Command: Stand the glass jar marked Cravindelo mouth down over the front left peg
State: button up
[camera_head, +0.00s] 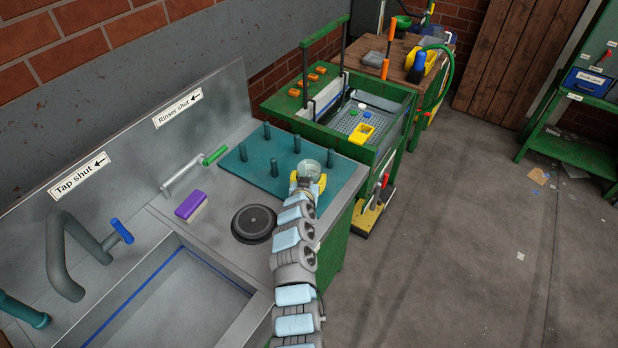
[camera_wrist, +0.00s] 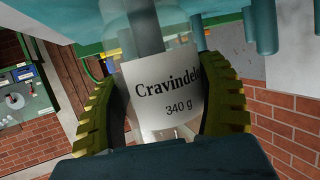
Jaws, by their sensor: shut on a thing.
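The clear glass jar (camera_head: 310,167) is at the near right part of the teal peg board (camera_head: 236,170) in the head view. Its white label (camera_wrist: 163,90) reads Cravindelo, 340 g, in the wrist view. My gripper (camera_head: 307,187) is shut on the jar's sides, with yellow ribbed fingers around it. The jar is mouth down, its mouth end toward the board. A peg (camera_wrist: 145,30) shows through the glass; I cannot tell for sure whether it is inside or behind. Other pegs stand bare, such as one (camera_head: 274,168) left of the jar.
A black round disc (camera_head: 254,223) and a purple sponge (camera_head: 191,206) lie on the counter left of my arm. The sink (camera_head: 170,300) and taps are farther left. A green-framed stand with a grey basket (camera_head: 365,122) is beyond the board.

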jog(key=o, duration=1.2)
jog(key=shift+o, duration=0.2)
jog(key=shift+s, duration=0.1)
jog(key=v, duration=1.1)
jog(key=shift+s, duration=0.4)
jog(key=shift+a+r, duration=0.1)
